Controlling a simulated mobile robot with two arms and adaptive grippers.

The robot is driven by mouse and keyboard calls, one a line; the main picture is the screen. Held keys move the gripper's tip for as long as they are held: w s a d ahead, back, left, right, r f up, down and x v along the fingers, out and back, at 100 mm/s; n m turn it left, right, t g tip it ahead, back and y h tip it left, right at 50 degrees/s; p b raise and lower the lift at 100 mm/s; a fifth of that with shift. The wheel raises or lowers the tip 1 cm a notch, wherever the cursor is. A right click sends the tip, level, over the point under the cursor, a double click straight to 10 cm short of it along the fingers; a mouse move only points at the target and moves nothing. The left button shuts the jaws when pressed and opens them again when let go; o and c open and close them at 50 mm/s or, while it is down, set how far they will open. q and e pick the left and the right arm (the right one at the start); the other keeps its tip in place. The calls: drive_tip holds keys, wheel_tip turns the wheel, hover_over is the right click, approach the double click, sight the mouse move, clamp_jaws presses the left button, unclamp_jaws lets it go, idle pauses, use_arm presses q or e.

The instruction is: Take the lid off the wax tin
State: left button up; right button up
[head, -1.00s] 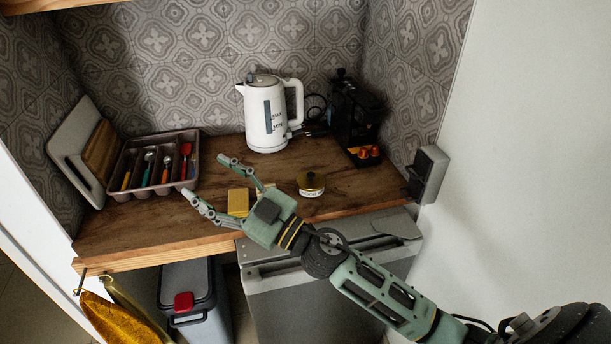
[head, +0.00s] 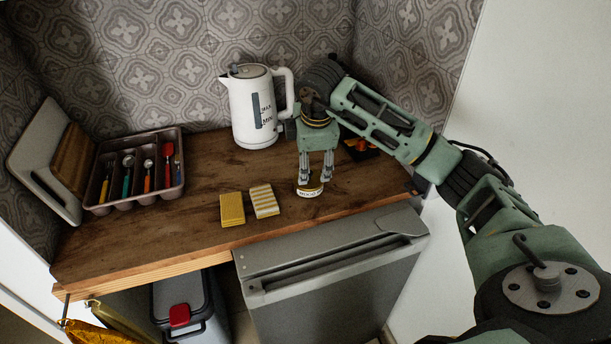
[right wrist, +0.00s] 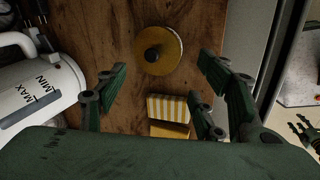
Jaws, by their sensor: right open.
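The wax tin (head: 310,191) is a small round tin with a pale labelled side, standing upright on the wooden counter. In the right wrist view its gold lid (right wrist: 170,62) with a dark knob (right wrist: 152,55) is seen from above, sitting on the tin. My right gripper (head: 316,178) points down over the tin, its fingers open. In the right wrist view the fingers (right wrist: 164,75) are spread wide, with the lid lying beyond them towards the top of the picture. What looks like my left gripper (right wrist: 306,132) shows small at the right edge there, its opening unclear.
A white kettle (head: 241,108) stands behind and left of the tin. A yellow block (head: 232,210) and a striped block (head: 264,201) lie left of it. A cutlery tray (head: 133,203) is further left.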

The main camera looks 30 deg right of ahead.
sight(309, 181)
drive_tip(key=p+x, duration=0.2)
drive_tip(key=x, duration=0.4)
drive_tip(key=shift+s+d+f+p, duration=0.1)
drive_tip(key=shift+f+p, duration=0.15)
drive_tip(key=shift+p, duration=0.1)
drive_tip(key=shift+f, duration=0.5)
drive_tip(key=c, duration=1.1)
